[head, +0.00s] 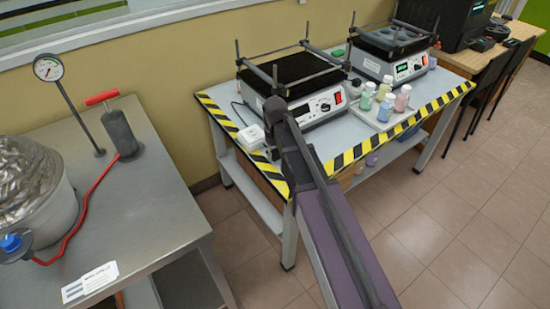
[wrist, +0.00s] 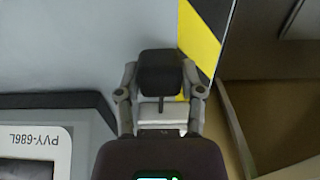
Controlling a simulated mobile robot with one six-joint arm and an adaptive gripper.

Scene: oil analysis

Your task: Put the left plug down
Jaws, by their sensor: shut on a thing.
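In the wrist view, my gripper (wrist: 160,88) is shut on a dark, rounded block (wrist: 160,65), which I take to be the left plug. The block sits between the two grey fingers, over the pale table top and beside the striped edge tape. In the head view, my gripper (head: 275,108) is at the left front of the left shaker device (head: 318,102), and the plug cannot be made out there. Whether the plug touches the table cannot be told.
A white socket box (head: 251,136) lies at the left of the striped table (head: 222,118). A second device (head: 392,65) and several bottles (head: 385,88) on a tray stand to the right. A metal table (head: 150,190) with a gauge (head: 48,68) is at the left.

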